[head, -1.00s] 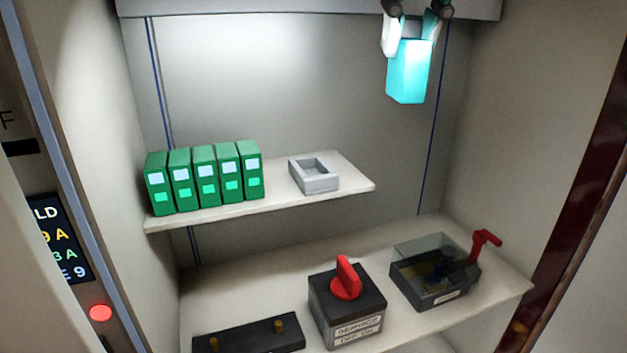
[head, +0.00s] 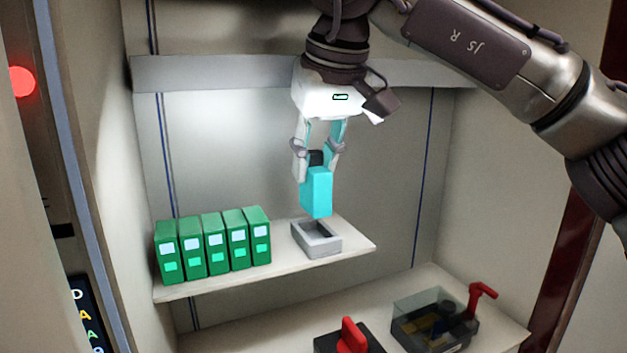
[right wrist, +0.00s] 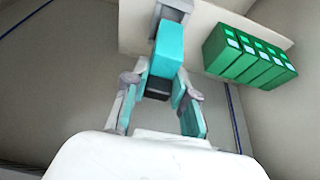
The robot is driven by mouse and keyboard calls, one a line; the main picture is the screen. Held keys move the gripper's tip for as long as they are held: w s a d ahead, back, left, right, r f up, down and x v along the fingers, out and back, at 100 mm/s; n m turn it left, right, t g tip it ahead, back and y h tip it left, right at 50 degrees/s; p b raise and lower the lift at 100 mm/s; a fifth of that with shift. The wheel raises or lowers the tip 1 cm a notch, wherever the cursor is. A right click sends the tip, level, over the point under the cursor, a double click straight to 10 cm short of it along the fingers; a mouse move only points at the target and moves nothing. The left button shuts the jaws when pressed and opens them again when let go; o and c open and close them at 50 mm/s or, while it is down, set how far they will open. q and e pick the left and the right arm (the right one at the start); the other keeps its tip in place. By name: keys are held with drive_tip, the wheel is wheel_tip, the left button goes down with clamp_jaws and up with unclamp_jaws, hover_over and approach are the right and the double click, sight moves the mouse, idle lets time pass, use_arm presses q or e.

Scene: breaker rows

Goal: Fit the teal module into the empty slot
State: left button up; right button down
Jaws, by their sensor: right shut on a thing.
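The teal module (head: 316,193) is held upright in my right gripper (head: 317,150), which is shut on its dark upper end. The module hangs just above the empty slot, a grey open-topped socket (head: 318,247) on the upper shelf. In the head view its lower end overlaps the socket's back rim, and it looks apart from it. The right wrist view shows the module (right wrist: 168,50) between the fingers (right wrist: 160,88), with the grey socket (right wrist: 176,6) partly hidden beyond it. My left gripper is not in view.
A row of several green modules (head: 213,245) stands left of the socket on the upper shelf (head: 205,287). On the lower shelf are a box with a red knob (head: 349,338) and a clear-covered box (head: 432,318) with a red lever. The cabinet walls close in on both sides.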

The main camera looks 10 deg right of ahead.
sight(315, 194)
wheel_tip(315, 194, down, 4)
drive_tip(key=shift+d+r+p, duration=0.1)
drive_tip(key=shift+r+p, duration=0.1)
drive_tip(key=shift+p, duration=0.5)
drive_tip(key=shift+f, duration=0.25)
drive_tip(key=shift+f, duration=0.1)
drive_tip(key=shift+f, duration=0.15)
drive_tip(key=c, duration=0.9)
unclamp_jaws()
drive_tip(key=shift+c, duration=0.2)
